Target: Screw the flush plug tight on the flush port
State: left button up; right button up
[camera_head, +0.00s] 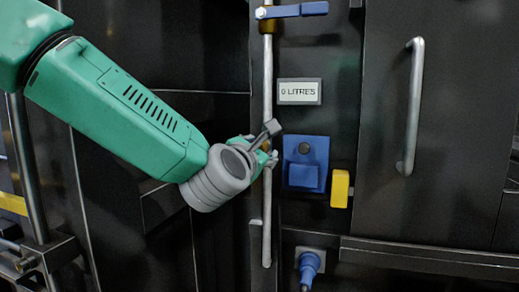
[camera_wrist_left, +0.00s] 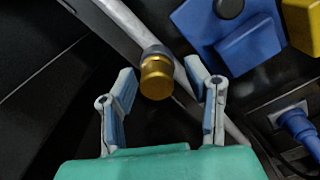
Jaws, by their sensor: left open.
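The brass-coloured flush plug (camera_wrist_left: 157,78) sits at the grey collar of the flush port (camera_wrist_left: 155,51) on the metal pipe, in the middle of the left wrist view. My left gripper (camera_wrist_left: 160,72) is open, with one finger on each side of the plug and a visible gap to both. In the head view my left gripper (camera_head: 271,146) is at the vertical pipe and mostly hides the plug. How far the plug is threaded cannot be told. My right gripper is not in view.
The vertical pipe (camera_head: 267,75) has a blue-handled valve (camera_head: 297,10) at the top. Right of it are a "0 LITRES" display (camera_head: 299,92), a blue box (camera_head: 304,177), a yellow block (camera_head: 339,188), a blue plug connector (camera_head: 309,266) and a door handle (camera_head: 412,105).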

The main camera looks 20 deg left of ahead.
pick_arm(q)
jog(key=shift+s+d, duration=0.1)
jog(key=shift+d, duration=0.05)
grip_shut()
jog(key=shift+c, duration=2.2)
grip_release()
jog(key=shift+a, duration=0.2)
grip_shut()
jog(key=shift+a+f, duration=0.1)
jog(key=m+p, duration=0.1)
jog(key=m, duration=0.3)
jog(key=shift+d, duration=0.2)
jog(key=shift+a+f+m, duration=0.1)
jog(key=shift+m, duration=0.5)
